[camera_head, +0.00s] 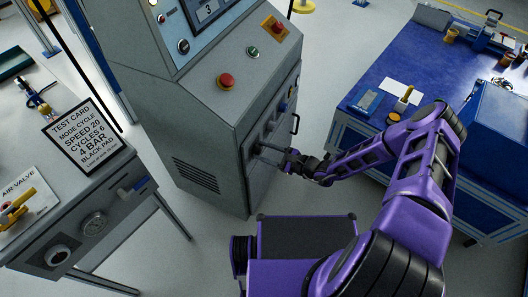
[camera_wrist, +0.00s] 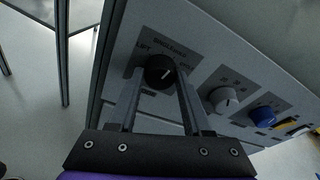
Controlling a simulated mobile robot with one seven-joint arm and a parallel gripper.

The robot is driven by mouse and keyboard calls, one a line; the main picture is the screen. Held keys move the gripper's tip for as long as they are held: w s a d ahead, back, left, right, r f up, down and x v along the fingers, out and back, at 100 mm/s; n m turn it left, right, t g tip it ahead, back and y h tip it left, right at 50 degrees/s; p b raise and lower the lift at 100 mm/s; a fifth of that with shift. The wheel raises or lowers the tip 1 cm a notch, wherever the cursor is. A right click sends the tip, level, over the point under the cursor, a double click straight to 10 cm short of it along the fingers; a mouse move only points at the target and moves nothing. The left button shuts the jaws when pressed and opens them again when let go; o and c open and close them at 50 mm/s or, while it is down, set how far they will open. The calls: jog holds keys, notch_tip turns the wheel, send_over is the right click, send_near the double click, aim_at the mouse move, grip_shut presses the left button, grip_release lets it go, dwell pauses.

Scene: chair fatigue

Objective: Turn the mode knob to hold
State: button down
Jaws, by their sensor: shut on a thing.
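A round black knob (camera_wrist: 160,72) with a white pointer line sits on a grey panel (camera_wrist: 225,62) in the wrist view. Its pointer leans up and slightly right. In the head view my gripper (camera_head: 266,151) reaches the right-hand side of the grey console (camera_head: 190,110); the knob is too small to make out there.
A red button (camera_head: 226,81) is on the console. A test card (camera_head: 84,136) reads mode cycle, speed 20. A blue workbench (camera_head: 435,85) stands right.

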jog(key=shift+w+m+g, duration=0.1)
jog(key=shift+m+g, duration=0.2)
jog(key=shift+m, duration=0.6)
jog(key=shift+c, duration=1.7)
grip_release()
jog(key=v, duration=1.7)
jog(key=shift+d, duration=0.25)
jog(key=shift+f, duration=0.1)
